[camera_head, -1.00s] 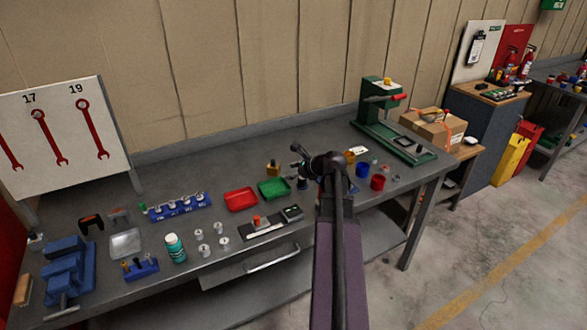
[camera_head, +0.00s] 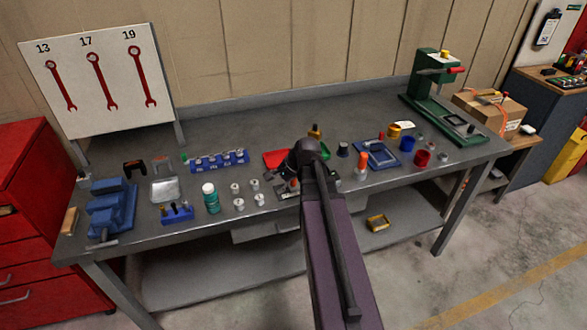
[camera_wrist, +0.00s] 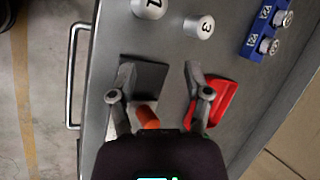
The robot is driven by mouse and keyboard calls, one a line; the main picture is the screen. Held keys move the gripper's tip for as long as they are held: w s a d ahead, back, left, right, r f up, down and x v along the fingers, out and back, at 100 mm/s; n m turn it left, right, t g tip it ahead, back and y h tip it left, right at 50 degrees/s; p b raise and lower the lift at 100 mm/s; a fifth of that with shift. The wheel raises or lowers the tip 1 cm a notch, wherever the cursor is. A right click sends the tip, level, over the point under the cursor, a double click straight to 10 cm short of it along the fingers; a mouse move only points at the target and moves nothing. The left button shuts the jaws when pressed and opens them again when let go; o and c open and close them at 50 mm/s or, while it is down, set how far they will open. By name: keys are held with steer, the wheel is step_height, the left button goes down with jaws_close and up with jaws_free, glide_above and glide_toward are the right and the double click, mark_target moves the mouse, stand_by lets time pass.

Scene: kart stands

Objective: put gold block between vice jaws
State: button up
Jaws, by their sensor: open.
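The blue vice (camera_head: 112,208) stands at the left end of the bench in the head view. I cannot make out anything between its jaws. A small gold-coloured piece (camera_head: 315,131) with a dark top stands behind my wrist. It may be the gold block, but it is too small to be sure. My gripper (camera_wrist: 158,75) is open and empty in the wrist view. Its fingers are above a dark plate (camera_wrist: 146,75) and beside a red tray (camera_wrist: 217,100). An orange cylinder (camera_wrist: 148,117) shows near the gripper's base. In the head view my arm hides the fingers.
White numbered cylinders (camera_head: 238,204), a teal bottle (camera_head: 210,198) and a blue socket rack (camera_head: 219,161) lie between vice and arm. A blue frame (camera_head: 377,155), a red cup (camera_head: 422,158) and a green press (camera_head: 433,95) stand right. A yellow box (camera_head: 377,222) lies below the bench top.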

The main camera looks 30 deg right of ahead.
mark_target(255, 212)
steer(key=s+a+f+n+g, duration=0.1)
steer(key=a+n, duration=0.1)
steer(key=a, duration=0.1)
steer(key=s+a+f+n+g+h+b, duration=0.1)
steer(key=a+f+n, duration=0.1)
steer(key=a+n, duration=0.1)
steer(key=s+a+f+n+g+b, duration=0.1)
steer(key=a+n, duration=0.1)
steer(key=a, duration=0.1)
steer(key=shift+s+a+f, duration=0.25)
steer(key=shift+s+a, duration=0.05)
steer(key=shift+a, duration=0.1)
steer(key=s+a+f+n+g+h+b, duration=0.2)
steer(key=s+a+n, duration=0.3)
steer(key=a+n, duration=0.3)
steer(key=shift+a+f+h, duration=0.25)
steer(key=shift+f+h, duration=0.25)
steer(key=shift+c, duration=0.4)
steer(key=shift+d, duration=0.1)
